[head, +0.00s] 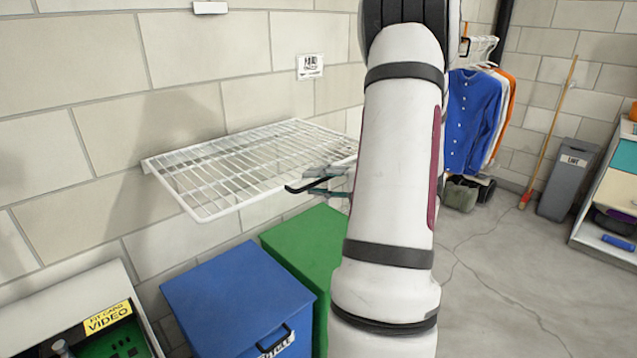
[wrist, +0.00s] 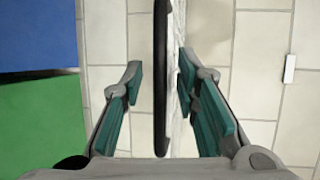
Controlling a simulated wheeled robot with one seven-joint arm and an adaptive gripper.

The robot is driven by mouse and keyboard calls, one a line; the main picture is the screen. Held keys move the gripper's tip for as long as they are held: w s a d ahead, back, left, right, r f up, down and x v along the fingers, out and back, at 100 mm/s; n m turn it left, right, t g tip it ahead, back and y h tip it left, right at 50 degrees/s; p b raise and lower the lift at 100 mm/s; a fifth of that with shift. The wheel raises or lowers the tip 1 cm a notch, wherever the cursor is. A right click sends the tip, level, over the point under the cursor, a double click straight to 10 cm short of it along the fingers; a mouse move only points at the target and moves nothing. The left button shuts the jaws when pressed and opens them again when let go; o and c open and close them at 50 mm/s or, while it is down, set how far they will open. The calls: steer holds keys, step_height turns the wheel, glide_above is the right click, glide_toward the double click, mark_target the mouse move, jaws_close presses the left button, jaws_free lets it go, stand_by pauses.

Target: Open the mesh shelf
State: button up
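The white wire mesh shelf (head: 232,168) juts out roughly level from the block wall in the head view. My gripper (head: 328,184) is at its right front edge, partly hidden by my arm. A black bar, seemingly a handle (head: 303,187), shows beside the gripper there. In the wrist view my gripper (wrist: 160,66) is open, its teal-padded fingers apart. The black bar (wrist: 160,95) lies between them, with a gap to the left finger. The shelf's white edge (wrist: 178,90), seen end-on, is close to the right finger; I cannot tell if they touch.
A blue bin (head: 235,295) and a green bin (head: 300,242) stand below the shelf. An open box with a yellow label (head: 107,318) is at the lower left. Hanging shirts (head: 472,115), a broom (head: 550,130) and a grey bin (head: 568,180) are at the back right. The floor at right is clear.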

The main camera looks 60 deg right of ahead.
jaws_close()
steer(key=r, duration=0.5)
steer(key=r+p, duration=0.1)
steer(key=r, duration=0.1)
steer(key=shift+w+d+r, duration=0.1)
steer(key=shift+w+r, duration=0.15)
steer(key=shift+w, duration=0.05)
steer(key=shift+o, duration=1.1)
jaws_free()
steer(key=v, duration=1.2)
